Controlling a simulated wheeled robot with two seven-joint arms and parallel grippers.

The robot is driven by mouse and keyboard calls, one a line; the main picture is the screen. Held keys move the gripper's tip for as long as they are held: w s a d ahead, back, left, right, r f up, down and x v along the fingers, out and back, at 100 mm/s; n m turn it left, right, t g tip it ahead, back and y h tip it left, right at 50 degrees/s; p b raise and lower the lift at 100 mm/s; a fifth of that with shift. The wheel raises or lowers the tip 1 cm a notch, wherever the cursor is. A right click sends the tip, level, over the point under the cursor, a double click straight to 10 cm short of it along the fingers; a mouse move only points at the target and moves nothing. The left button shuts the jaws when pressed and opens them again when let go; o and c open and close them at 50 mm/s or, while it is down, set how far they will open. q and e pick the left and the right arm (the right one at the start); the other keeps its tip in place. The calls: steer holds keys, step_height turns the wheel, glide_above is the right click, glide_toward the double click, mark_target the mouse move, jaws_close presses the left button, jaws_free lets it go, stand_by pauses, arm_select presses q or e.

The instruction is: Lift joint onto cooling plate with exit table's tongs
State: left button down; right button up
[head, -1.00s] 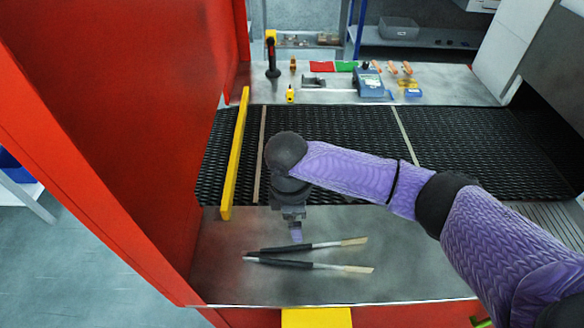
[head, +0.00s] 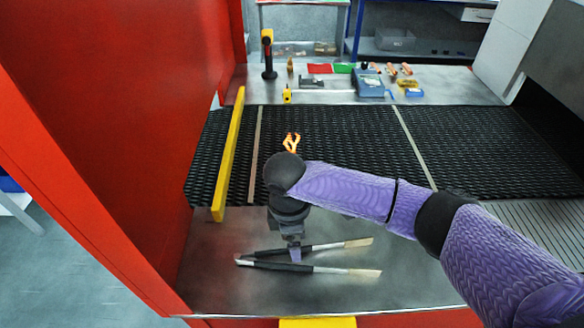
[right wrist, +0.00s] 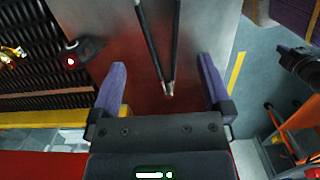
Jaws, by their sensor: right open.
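The tongs (head: 320,267), with dark grips and pale tips, lie on the bare metal exit table (head: 215,285), their joined end to the left. My right gripper (head: 294,252) is open above or at the tongs' dark arms, pointing down. In the right wrist view, the tongs (right wrist: 167,60) run between my two purple fingers (right wrist: 163,88), with no clear contact. The glowing orange joint (head: 291,142) lies on the black mesh belt, just behind my wrist; it shows at the left edge of the right wrist view (right wrist: 12,55). I cannot identify the cooling plate for certain. My left gripper is out of view.
A yellow bar (head: 228,155) crosses the mesh belt (head: 340,140) at left, beside a red wall (head: 130,130). A ridged grey surface (head: 540,225) lies at right. The back bench (head: 440,90) holds small tools and a blue device (head: 369,84). The exit table's front is clear.

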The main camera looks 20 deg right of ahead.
steer(key=b, duration=0.5)
glide_above(305, 252)
steer(key=s+a, duration=0.1)
steer(key=a, duration=0.1)
steer(key=f, duration=0.4)
steer(key=shift+s+a+f, duration=0.15)
steer(key=shift+s+f, duration=0.05)
steer(key=shift+f, duration=0.2)
step_height(305, 252, down, 3)
steer(key=shift+r+b, duration=0.1)
steer(key=shift+b, duration=0.25)
steer(key=shift+d+f, duration=0.2)
steer(key=shift+f, duration=0.2)
steer(key=c, duration=0.7)
steer(key=shift+o, duration=0.2)
